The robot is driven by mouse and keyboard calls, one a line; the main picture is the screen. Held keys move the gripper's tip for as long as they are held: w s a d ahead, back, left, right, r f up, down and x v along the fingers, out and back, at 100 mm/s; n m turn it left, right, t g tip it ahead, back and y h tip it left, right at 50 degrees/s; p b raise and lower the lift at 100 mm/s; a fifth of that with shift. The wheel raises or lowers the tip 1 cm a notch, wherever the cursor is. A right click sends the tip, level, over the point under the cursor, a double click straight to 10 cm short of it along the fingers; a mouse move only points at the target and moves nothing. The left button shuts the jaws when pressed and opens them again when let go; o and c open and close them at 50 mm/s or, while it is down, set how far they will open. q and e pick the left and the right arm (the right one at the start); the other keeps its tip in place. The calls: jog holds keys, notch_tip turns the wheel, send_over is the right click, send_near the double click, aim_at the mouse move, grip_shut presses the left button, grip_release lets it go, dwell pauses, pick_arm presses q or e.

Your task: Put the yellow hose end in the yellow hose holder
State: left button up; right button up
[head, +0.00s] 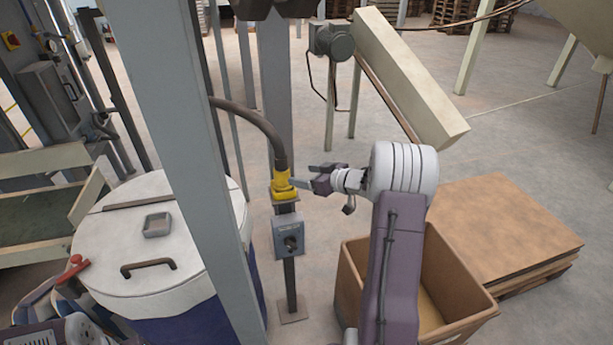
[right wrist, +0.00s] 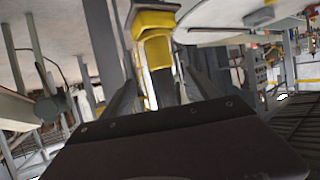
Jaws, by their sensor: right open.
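The yellow hose end (head: 281,178) is at the lower end of a dark hose that arches down from the left. It sits at the yellow hose holder (head: 285,193) on top of a dark post and looks seated in it. In the right wrist view, the hose end (right wrist: 158,53) meets the wider yellow holder (right wrist: 155,20). My right gripper (head: 300,176) is open, just right of the hose end. In the right wrist view its two fingers stand on either side of the hose, with gaps. My left gripper is not in view.
A grey control box (head: 289,238) is on the post below the holder. A white-lidded drum (head: 185,250) and a grey column (head: 180,120) stand to the left. An open cardboard box (head: 465,300) is below my right arm, beside a flat stack of boards (head: 510,225).

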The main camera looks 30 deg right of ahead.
jog(key=shift+s, duration=0.15)
jog(key=s+a+f+m+g+h, duration=0.1)
jog(key=s+a+f+g, duration=0.2)
jog(key=s, duration=0.6)
jog(key=s+a+f+m+g+h, duration=0.1)
jog(key=s+a+f+g, duration=0.2)
jog(key=s+a+g, duration=0.2)
jog(key=s+a+f+m+g+h, duration=0.1)
jog(key=s+a+f+g, duration=0.2)
jog(key=s+a, duration=0.6)
jog(key=s, duration=0.4)
jog(key=shift+a+f+m+g+h, duration=0.25)
jog(key=shift+f+m+g+h, duration=0.05)
jog(key=shift+f+g+h, duration=0.1)
jog(key=shift+s+a+r, duration=0.1)
